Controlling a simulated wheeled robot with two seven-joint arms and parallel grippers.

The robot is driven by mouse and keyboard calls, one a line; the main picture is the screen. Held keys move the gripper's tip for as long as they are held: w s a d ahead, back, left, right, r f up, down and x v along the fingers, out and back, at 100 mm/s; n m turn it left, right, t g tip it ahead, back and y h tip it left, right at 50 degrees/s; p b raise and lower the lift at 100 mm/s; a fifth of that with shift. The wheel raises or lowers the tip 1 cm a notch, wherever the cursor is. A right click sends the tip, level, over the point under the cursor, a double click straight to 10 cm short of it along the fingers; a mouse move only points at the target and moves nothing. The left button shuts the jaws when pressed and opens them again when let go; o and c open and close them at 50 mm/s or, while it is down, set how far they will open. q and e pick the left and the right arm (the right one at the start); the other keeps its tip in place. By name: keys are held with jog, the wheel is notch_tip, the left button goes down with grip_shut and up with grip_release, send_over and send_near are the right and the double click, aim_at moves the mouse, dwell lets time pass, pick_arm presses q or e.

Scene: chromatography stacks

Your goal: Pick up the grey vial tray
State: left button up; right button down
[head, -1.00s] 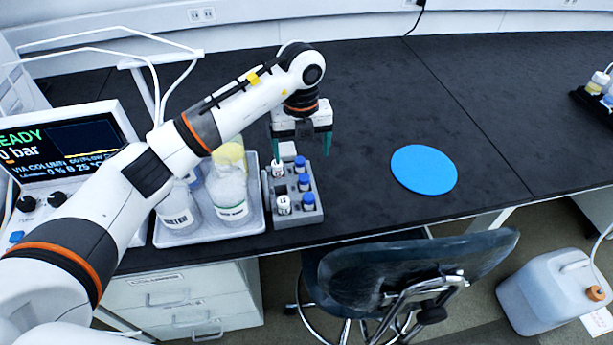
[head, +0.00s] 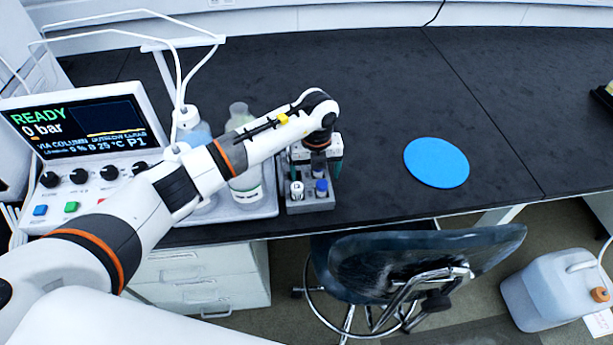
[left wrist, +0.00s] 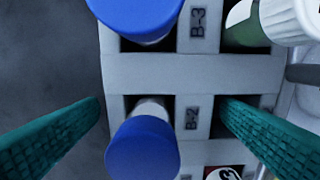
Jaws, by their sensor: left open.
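The grey vial tray (head: 310,206) stands near the front edge of the black bench, with its rear part hidden under my left gripper. A blue-capped vial (head: 321,187) and a white-capped vial (head: 297,189) show at its front. My left gripper (head: 312,168) is open above the tray. In the left wrist view, the teal fingers of the left gripper (left wrist: 162,101) are apart, one left of the tray (left wrist: 150,72) and one over its right part, beside the B-2 label. Blue caps (left wrist: 143,145) show between and beyond them. Finger contact cannot be told. My right gripper is not in view.
A pale tray (head: 262,210) with bottles (head: 245,185) stands close on the tray's left, beside the instrument screen (head: 78,128). A blue disc (head: 436,162) lies to the right on clear bench. A chair (head: 415,260) stands below the front edge.

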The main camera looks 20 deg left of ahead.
pick_arm(q)
jog(key=shift+r, duration=0.1)
jog(key=c, duration=1.3)
